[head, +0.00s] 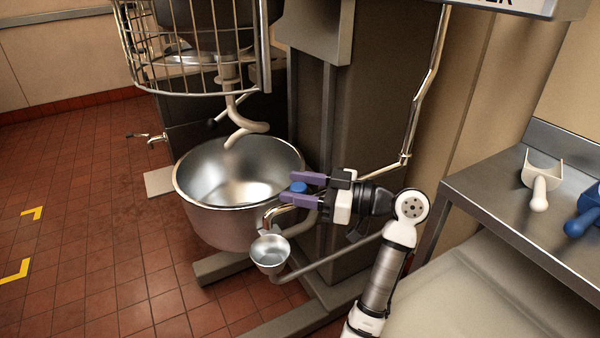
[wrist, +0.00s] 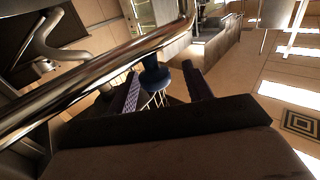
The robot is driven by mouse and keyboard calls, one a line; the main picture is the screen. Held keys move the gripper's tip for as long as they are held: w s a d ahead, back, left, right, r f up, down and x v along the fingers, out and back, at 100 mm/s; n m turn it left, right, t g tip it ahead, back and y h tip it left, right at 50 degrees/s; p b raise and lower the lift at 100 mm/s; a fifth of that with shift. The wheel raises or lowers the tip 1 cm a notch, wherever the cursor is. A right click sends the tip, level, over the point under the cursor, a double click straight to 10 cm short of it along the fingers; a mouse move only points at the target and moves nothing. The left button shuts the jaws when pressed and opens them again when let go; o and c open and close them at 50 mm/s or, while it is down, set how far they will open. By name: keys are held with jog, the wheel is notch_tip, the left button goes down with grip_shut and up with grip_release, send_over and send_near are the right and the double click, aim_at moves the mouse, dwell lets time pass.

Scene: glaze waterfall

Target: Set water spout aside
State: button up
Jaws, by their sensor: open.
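In the head view, the water spout (head: 272,214) looks like a short, curved shiny metal tube beside the right side of the large mixing bowl. A blue knob (head: 299,187) sits near it at the bowl's rim. My gripper (head: 288,187) is open, with one purple finger on each side of the knob; I cannot tell whether they touch it. The wrist view shows a blue part (wrist: 155,74) between my fingers and a shiny metal tube (wrist: 100,75) crossing close to the camera. My lower finger and the gripper hide part of the spout.
The steel mixing bowl (head: 190,200) stands left of my gripper, below the dough hook (head: 242,124) and wire guard (head: 190,85). A small metal cup (head: 270,253) sits below the spout. A steel table (head: 490,195) at right holds a white scoop (head: 541,180) and blue scoop (head: 583,218).

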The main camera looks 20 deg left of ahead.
notch_tip(320, 180, up, 20)
jog(key=shift+b, duration=0.4)
